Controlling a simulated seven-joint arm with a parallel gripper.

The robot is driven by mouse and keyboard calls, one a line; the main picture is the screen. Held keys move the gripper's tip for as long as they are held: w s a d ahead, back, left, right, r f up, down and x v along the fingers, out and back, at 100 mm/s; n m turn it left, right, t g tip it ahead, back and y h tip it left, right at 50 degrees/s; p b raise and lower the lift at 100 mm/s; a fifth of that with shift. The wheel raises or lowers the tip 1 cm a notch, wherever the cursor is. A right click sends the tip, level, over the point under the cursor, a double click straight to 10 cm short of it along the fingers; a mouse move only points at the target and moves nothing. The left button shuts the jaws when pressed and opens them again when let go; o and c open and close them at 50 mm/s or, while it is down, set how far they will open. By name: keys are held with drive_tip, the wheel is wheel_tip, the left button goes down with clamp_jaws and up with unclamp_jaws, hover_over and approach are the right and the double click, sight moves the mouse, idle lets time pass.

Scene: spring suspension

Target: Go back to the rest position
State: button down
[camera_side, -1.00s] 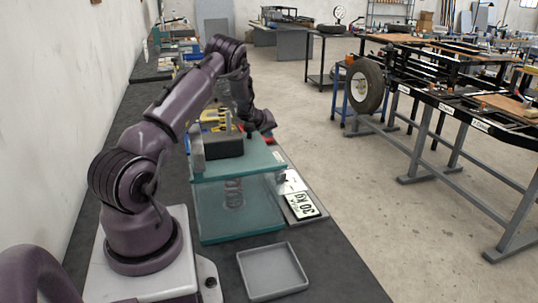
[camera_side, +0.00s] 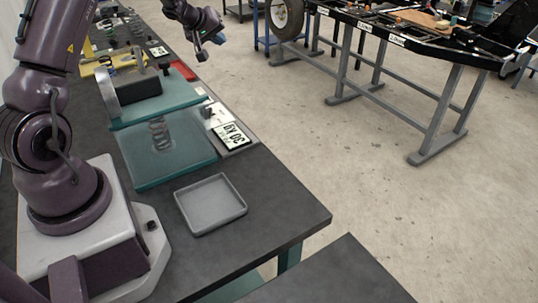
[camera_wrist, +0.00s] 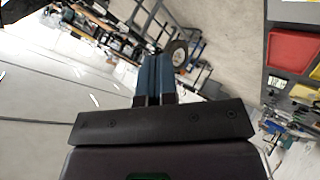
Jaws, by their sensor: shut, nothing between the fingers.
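My gripper (camera_side: 207,48) is at the top of the side view, past the far right of the spring rig and apart from it. Its fingers look shut in the wrist view (camera_wrist: 155,78), side by side with nothing between them. The spring rig has a teal upper plate (camera_side: 172,98) and a teal lower plate (camera_side: 185,160), with a coil spring (camera_side: 160,134) between them. A dark block (camera_side: 138,90) sits on the upper plate. The rig is out of sight in the wrist view.
A grey empty tray (camera_side: 210,204) lies on the dark bench (camera_side: 255,220) in front of the rig. A scale with a printed plate (camera_side: 230,136) is beside the rig. A red tray (camera_side: 183,70) is behind. A wheel (camera_side: 287,18) stands across the open floor.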

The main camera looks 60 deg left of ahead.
drive_tip(key=s+d+r+m+h, duration=0.25)
drive_tip(key=d+r, duration=0.25)
drive_tip(key=d, duration=0.4)
drive_tip(key=s+d+r+m+g+h, duration=0.1)
drive_tip(key=d+r+m, duration=0.25)
drive_tip(key=d, duration=0.55)
drive_tip(key=s+d+r+m+h, duration=0.2)
drive_tip(key=d+r, duration=0.4)
drive_tip(key=d, duration=0.3)
drive_tip(key=s+d+m+g+y, duration=0.1)
drive_tip(key=s+d, duration=0.3)
drive_tip(key=s, duration=0.5)
drive_tip(key=s+d+f+m+g+y, duration=0.1)
drive_tip(key=s+d+m, duration=0.3)
drive_tip(key=s, duration=0.5)
drive_tip(key=shift+s+d+m+g, duration=0.3)
drive_tip(key=shift+d, duration=0.35)
drive_tip(key=shift+y, duration=0.25)
